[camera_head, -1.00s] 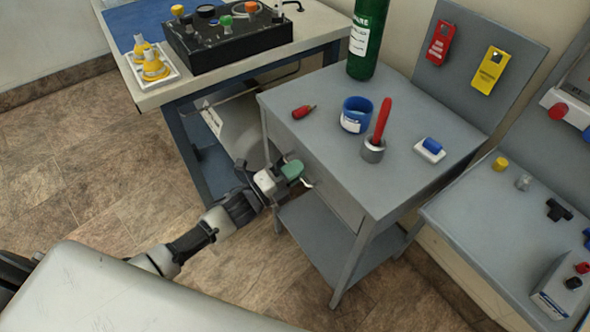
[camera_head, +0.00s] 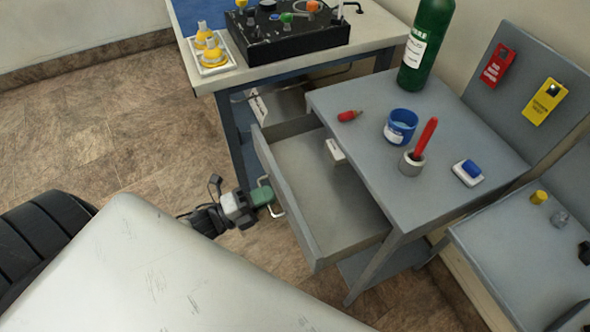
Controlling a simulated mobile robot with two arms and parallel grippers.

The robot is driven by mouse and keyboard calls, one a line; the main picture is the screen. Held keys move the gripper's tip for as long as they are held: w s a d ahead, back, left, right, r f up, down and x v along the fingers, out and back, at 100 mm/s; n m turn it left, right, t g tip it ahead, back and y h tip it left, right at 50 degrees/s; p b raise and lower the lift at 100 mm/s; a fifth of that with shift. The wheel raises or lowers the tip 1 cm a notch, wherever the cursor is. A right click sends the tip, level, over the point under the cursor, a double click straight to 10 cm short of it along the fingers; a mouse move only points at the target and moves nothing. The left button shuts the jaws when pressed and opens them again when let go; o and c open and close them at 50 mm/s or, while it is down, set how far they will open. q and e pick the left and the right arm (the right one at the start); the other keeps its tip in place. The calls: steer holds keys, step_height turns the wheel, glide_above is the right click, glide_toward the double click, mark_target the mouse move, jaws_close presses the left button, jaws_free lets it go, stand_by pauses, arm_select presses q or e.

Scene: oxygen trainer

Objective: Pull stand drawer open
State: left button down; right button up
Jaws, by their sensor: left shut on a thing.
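The grey stand (camera_head: 440,140) is at the right of the middle. Its drawer (camera_head: 325,190) is pulled well out toward the lower left, and its inside shows. A small white item (camera_head: 335,151) lies in it near the back. My left gripper (camera_head: 263,196) is shut on the drawer's handle (camera_head: 274,209) at the drawer's front. The green fingers hide part of the handle. My right gripper is not in view.
On the stand top are a red item (camera_head: 349,116), a blue cup (camera_head: 400,126), a red-handled tool in a holder (camera_head: 412,162) and a green cylinder (camera_head: 426,45). A workbench (camera_head: 290,66) stands behind the drawer. Floor (camera_head: 100,130) is clear at left.

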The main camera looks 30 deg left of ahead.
arm_select(q)
steer(key=r+p+v, duration=0.1)
steer(key=v, duration=0.7)
steer(key=shift+s+a+r, duration=0.15)
steer(key=shift+s+a, duration=0.15)
steer(key=shift+s, duration=0.15)
steer(key=c, duration=1.2)
jaws_free()
steer(key=shift+c, duration=0.2)
steer(key=b+v, duration=0.1)
steer(key=v, duration=1)
